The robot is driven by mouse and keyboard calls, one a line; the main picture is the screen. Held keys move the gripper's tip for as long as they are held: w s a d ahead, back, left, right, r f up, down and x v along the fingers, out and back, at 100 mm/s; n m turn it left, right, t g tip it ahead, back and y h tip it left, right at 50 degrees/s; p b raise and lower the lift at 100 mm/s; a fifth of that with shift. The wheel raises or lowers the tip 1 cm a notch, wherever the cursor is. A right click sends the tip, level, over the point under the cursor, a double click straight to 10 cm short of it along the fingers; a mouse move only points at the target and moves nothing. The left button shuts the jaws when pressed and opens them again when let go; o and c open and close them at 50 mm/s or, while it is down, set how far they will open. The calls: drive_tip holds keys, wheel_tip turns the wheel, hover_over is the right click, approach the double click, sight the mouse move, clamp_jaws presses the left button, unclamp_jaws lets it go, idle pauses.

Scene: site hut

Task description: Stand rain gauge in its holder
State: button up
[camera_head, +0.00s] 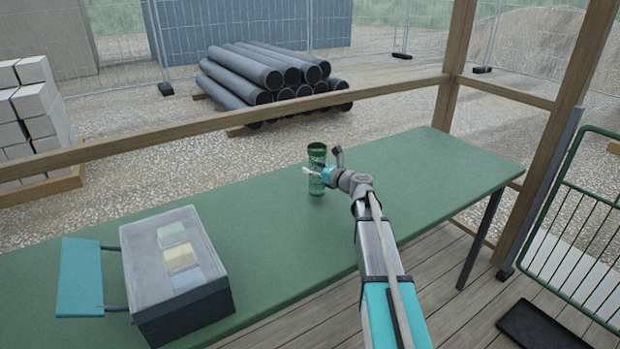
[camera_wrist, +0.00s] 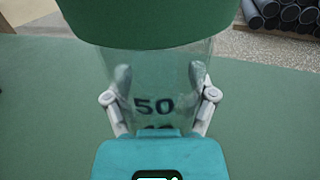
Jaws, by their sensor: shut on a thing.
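The rain gauge (camera_head: 317,155) is a clear tube with a dark green top, upright over the back middle of the green table. My gripper (camera_head: 313,176) is shut on the tube, with one finger on each side; the fingers also show in the wrist view (camera_wrist: 160,76). I cannot tell whether the gauge's foot touches the table. I cannot make out a separate holder in either view.
The green table (camera_head: 420,190) is bare around the gauge and to its right. A grey box (camera_head: 185,315) with a see-through top stands at the left, with a teal panel (camera_head: 78,280) on two dark bars beside it. A wooden rail (camera_head: 250,115) runs behind the table.

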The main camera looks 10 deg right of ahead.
drive_tip(key=shift+f+b, duration=0.8)
drive_tip(key=shift+f, duration=0.3)
drive_tip(key=shift+f, duration=0.1)
drive_tip(key=o, duration=1.1)
drive_tip(key=shift+r, duration=0.2)
drive_tip(key=v, duration=1.2)
